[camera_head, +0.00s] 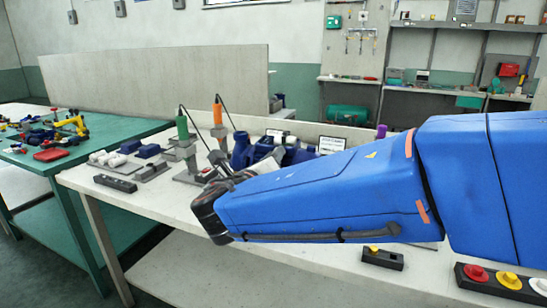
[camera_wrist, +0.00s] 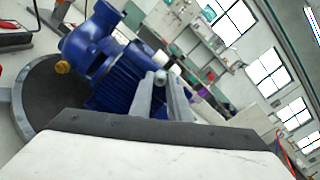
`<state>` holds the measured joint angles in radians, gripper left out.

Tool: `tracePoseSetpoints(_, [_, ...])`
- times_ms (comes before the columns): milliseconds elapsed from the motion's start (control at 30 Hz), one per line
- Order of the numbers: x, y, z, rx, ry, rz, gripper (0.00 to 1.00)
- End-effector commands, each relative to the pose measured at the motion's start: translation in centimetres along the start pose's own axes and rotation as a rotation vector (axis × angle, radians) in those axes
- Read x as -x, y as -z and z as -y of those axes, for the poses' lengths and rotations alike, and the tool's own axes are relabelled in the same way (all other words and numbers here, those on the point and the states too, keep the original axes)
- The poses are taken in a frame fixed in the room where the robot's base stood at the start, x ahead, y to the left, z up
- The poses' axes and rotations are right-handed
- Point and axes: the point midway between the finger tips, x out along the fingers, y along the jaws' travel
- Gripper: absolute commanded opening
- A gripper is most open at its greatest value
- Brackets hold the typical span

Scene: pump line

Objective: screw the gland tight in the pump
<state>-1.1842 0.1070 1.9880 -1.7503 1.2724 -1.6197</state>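Blue pump parts (camera_head: 241,151) also show behind my arm in the head view, partly hidden. My gripper (camera_wrist: 163,80) has grey fingers close together in front of the pump's ribbed body. A small pale round piece shows at the fingertips; I cannot tell if it is the gland or part of the gripper. Whether the fingers touch the pump is unclear. In the head view my arm hides most of the gripper.
A station with a green-topped tool (camera_head: 182,128) and one with an orange-topped tool (camera_head: 217,112) stand left of the pump. A dark box (camera_head: 116,183) lies at the bench's left. Coloured buttons (camera_head: 507,281) sit at the front right.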

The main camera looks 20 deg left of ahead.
Motion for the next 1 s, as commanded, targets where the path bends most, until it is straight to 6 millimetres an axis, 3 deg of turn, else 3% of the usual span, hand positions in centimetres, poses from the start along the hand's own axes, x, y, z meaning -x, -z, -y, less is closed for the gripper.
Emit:
tracePoseSetpoints(167, [0.0,0.0,-0.01,-0.023,0.0,0.0,0.0])
tracePoseSetpoints(500, [-0.02,-0.01,-0.02,-0.284,0.0,0.0,0.0])
tracePoseSetpoints(867, [-0.02,-0.01,-0.02,-0.31,0.0,0.0,0.0])
tracePoseSetpoints(1000, [-0.02,-0.01,-0.02,-0.402,0.0,0.0,0.0])
